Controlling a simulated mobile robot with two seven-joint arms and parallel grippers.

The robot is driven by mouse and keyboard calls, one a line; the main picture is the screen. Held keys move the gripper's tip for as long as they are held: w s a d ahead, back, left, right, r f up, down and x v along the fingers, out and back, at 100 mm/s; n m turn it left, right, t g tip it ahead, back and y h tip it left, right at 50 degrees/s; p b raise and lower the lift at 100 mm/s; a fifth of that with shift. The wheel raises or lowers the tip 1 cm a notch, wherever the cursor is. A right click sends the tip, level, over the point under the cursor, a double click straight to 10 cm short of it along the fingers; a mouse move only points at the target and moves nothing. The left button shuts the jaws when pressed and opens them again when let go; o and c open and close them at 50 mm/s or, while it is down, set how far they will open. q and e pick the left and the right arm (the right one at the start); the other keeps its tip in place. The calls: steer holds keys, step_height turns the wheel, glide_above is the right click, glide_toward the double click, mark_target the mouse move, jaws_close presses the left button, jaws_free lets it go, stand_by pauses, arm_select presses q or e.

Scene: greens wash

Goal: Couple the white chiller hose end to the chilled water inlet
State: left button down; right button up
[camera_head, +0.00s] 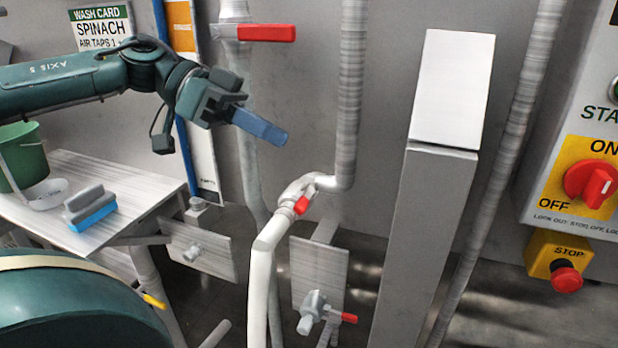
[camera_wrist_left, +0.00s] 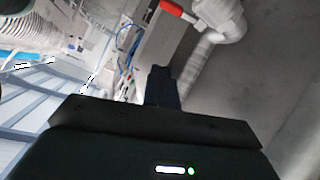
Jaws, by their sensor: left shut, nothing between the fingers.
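A white hose (camera_head: 260,285) rises from the bottom middle of the head view and bends right to a fitting with a red lever (camera_head: 303,204), below the grey pipe's elbow. I cannot tell whether the hose is locked there. Two plates with fittings stand low: a plain stub (camera_head: 192,253) on the left and a valve with a red handle (camera_head: 313,309) on the right. I cannot tell which is the chilled water inlet. My left gripper (camera_head: 283,138) is shut and empty, in the air above and apart from the hose; its dark fingers show in the left wrist view (camera_wrist_left: 162,88). My right gripper is out of view.
A metal table (camera_head: 150,185) at left holds a blue-and-grey brush (camera_head: 90,207) and a green bucket (camera_head: 22,157). A grey post (camera_head: 425,225) with a white sloped top stands right of the pipe. A control box (camera_head: 575,150) is at far right.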

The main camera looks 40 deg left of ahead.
arm_select(q)
steer(key=p, duration=0.2)
glide_above(301, 197)
steer(key=w, duration=0.1)
steer(key=shift+a+f, duration=0.2)
steer(key=shift+f, duration=0.95)
steer(key=shift+p+x, duration=1.15)
steer(key=shift+x, duration=0.45)
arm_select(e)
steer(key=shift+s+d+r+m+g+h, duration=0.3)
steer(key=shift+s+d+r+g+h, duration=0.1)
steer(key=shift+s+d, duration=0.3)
